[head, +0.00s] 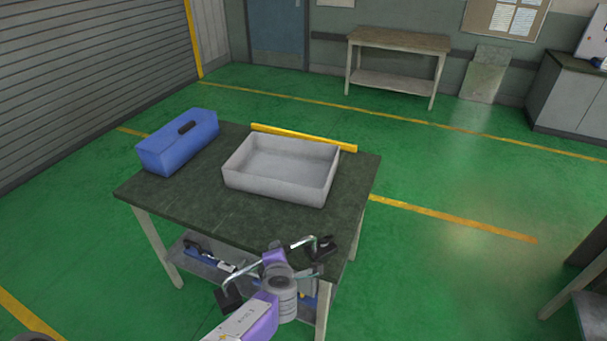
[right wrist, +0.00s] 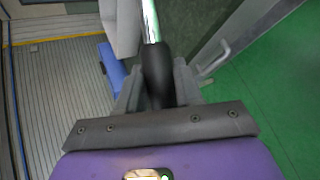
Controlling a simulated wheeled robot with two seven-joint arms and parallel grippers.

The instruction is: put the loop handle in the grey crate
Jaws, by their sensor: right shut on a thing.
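The loop handle (head: 243,275) is a bent chrome rod with black end pieces, in the head view in front of the table's near edge. My right gripper (head: 275,250) is shut on its black grip. In the right wrist view the black grip (right wrist: 157,75) sits between my right gripper's grey fingers (right wrist: 157,90), with the chrome rod running up out of frame. My purple hand hides part of the handle in the head view. The grey crate (head: 235,180) stands on the table beyond the gripper and looks empty. My left gripper is not in view.
A blue box (head: 170,148) stands on the dark table (head: 190,210) left of the crate. A yellow bar (head: 300,136) lies behind the crate. The lower shelf (head: 205,262) holds blue and black items. The tabletop in front of the crate is clear.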

